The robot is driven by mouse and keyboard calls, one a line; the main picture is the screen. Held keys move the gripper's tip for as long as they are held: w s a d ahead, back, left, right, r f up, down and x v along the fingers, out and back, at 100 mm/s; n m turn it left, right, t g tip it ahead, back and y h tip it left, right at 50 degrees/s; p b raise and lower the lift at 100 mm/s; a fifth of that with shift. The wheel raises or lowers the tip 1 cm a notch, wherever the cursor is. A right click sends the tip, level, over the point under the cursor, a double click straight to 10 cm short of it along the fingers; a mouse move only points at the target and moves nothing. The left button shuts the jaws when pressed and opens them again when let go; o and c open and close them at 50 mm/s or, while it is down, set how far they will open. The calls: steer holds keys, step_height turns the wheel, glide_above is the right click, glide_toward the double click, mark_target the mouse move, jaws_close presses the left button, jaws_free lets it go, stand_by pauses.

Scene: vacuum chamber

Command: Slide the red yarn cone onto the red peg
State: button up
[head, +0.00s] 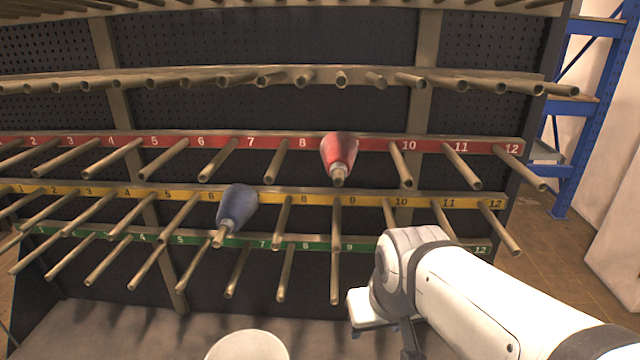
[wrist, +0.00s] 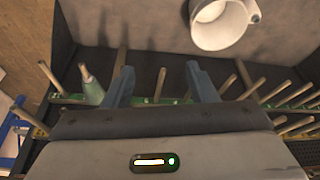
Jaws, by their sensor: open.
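The red yarn cone (head: 338,153) sits around a peg of the red-labelled row (head: 230,142), between labels 8 and 10. The tip of that peg (head: 339,180) pokes out of the cone's narrow end, and the cone covers its label. My gripper (wrist: 158,72) is open in the wrist view, with no yarn cone between its fingers. Pegs show beyond and between the fingers. In the head view my arm reaches in from the lower right, well below the red cone, and the fingers are not clearly visible there. The red cone is not in the wrist view.
A blue cone (head: 237,208) sits on a yellow-row peg near label 7. A green cone (wrist: 93,90) is on a peg beside my left finger. A white round container (wrist: 222,22) stands on the rack's base. Long bare pegs stick out all around. Blue shelving (head: 578,110) stands right.

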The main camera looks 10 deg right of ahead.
steer(key=shift+o, duration=1)
steer(key=w+a+r+n+t, duration=0.1)
steer(key=w+t, duration=0.2)
steer(key=w, duration=0.6)
steer(key=w+r+n+t, duration=0.1)
steer(key=w+t, duration=0.3)
steer(key=w, duration=0.5)
steer(key=shift+a+r+n, duration=0.35)
steer(key=shift+n, duration=0.35)
steer(key=n+t+h, duration=0.2)
steer(key=t, duration=0.5)
glide_toward(339, 172)
step_height(339, 172, down, 2)
steer(key=w, duration=0.3)
steer(key=shift+w+d+r+b, duration=0.1)
steer(key=shift+w+b, duration=0.05)
steer(key=shift+b, duration=0.15)
steer(key=shift+h, duration=0.3)
steer(key=shift+w+d+p, duration=0.2)
steer(key=shift+w+p, duration=0.2)
steer(key=shift+w, duration=0.85)
steer(key=shift+w+d+p, duration=0.2)
steer(key=shift+w+p, duration=0.15)
steer(key=shift+w, duration=0.95)
steer(key=shift+w+d+p, duration=0.15)
steer(key=shift+w+p, duration=0.25)
steer(key=shift+w, duration=0.85)
steer(key=shift+c, duration=0.2)
